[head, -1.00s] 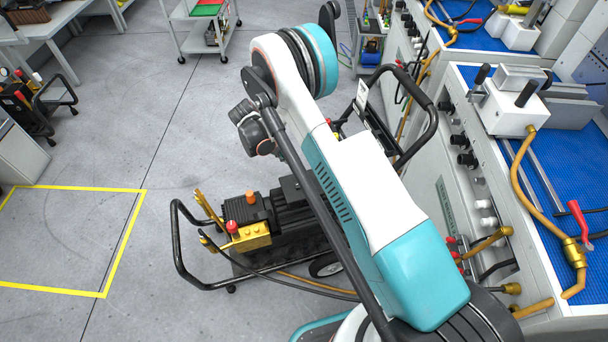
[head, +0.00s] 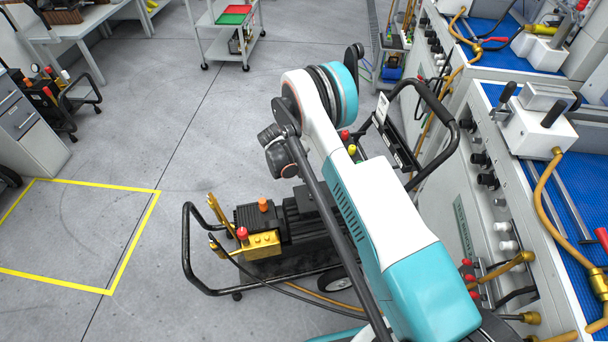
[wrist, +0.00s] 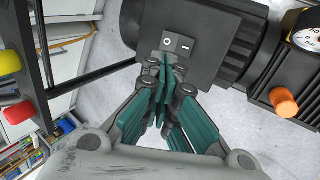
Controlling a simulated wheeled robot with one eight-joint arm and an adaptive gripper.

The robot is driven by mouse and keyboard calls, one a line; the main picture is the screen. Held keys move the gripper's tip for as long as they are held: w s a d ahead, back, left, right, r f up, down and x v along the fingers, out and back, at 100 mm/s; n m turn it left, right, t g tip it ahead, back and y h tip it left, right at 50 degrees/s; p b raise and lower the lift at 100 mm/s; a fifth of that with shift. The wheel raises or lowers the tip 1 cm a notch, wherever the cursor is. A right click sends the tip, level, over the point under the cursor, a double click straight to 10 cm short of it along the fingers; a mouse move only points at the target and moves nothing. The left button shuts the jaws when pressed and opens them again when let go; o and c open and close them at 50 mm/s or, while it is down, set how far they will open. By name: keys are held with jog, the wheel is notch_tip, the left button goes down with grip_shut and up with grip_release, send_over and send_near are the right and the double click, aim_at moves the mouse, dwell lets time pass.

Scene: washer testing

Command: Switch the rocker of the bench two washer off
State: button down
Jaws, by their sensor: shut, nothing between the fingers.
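The washer (head: 290,222) stands on the floor beside the bench in the head view, with a dark motor, a brass pump and a black tubular frame. In the wrist view its dark motor housing (wrist: 215,25) carries the rocker (wrist: 178,43), marked with a circle at the left and a dash at the right. I cannot tell which half is pressed in. My gripper (wrist: 165,62) is shut and empty, its tips just below the circle end; whether they touch is unclear. In the head view my arm hides the gripper and the rocker.
An orange knob (wrist: 284,102) and a pressure gauge (wrist: 308,38) are right of the housing. The washer's handle (head: 440,105) rises near the test bench (head: 475,215). Another washer cart (head: 60,100) stands at far left. Open floor with a yellow outline (head: 112,290) lies left.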

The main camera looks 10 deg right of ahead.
aim_at(319, 190)
jog(key=b+x, duration=0.3)
jog(key=x, duration=0.5)
jog(key=shift+d+f, duration=0.15)
jog(key=shift+f, duration=0.15)
jog(key=shift+d+f+y, duration=0.35)
jog(key=shift+d+y, duration=0.15)
jog(key=shift+y, duration=0.5)
jog(key=shift+a, duration=0.2)
jog(key=shift+a+r, duration=0.1)
jog(key=shift+a, duration=0.6)
